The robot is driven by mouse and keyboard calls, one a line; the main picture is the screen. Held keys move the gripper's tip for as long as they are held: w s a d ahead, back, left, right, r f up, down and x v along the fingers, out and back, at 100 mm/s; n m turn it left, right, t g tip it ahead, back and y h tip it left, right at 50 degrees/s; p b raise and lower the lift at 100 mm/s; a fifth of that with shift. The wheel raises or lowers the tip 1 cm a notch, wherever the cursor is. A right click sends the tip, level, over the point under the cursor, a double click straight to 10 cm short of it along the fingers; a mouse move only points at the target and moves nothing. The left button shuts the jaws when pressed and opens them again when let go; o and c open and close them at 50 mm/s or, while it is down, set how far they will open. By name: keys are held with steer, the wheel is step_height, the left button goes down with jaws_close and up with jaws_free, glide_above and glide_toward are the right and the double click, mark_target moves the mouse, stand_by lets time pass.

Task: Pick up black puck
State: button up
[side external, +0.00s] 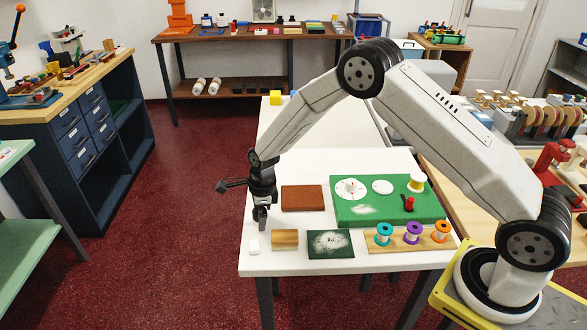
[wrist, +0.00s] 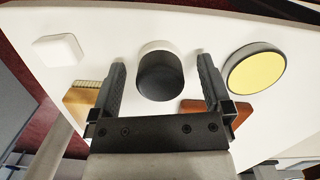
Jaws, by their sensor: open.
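A dark cylindrical object that looks like the black puck (wrist: 160,78) stands between the two fingers of my gripper in the wrist view, with a pale round edge (wrist: 160,46) just beyond it. I cannot tell whether that pale edge is part of the puck. My gripper (wrist: 160,88) is open, with one finger on each side of the puck and a visible gap on both sides. In the side external view my gripper (side external: 260,218) points down near the left edge of the white table (side external: 300,262). The puck is not clearly visible there.
A white block (side external: 254,245), a wooden block (side external: 285,239) and a brown board (side external: 302,198) lie close by. A dark-rimmed yellow disc (wrist: 256,71) lies right of my gripper in the wrist view. A chalky board (side external: 331,244), spools (side external: 413,233) and a green board (side external: 428,203) stand rightward.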

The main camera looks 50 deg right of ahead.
stand_by(0.4)
steer(key=c, duration=1.3)
steer(key=shift+r, duration=0.15)
steer(key=shift+r, duration=0.9)
steer(key=s+d+r, duration=0.1)
steer(key=s+r, duration=1)
steer(key=s, duration=0.3)
steer(key=shift+d, duration=0.1)
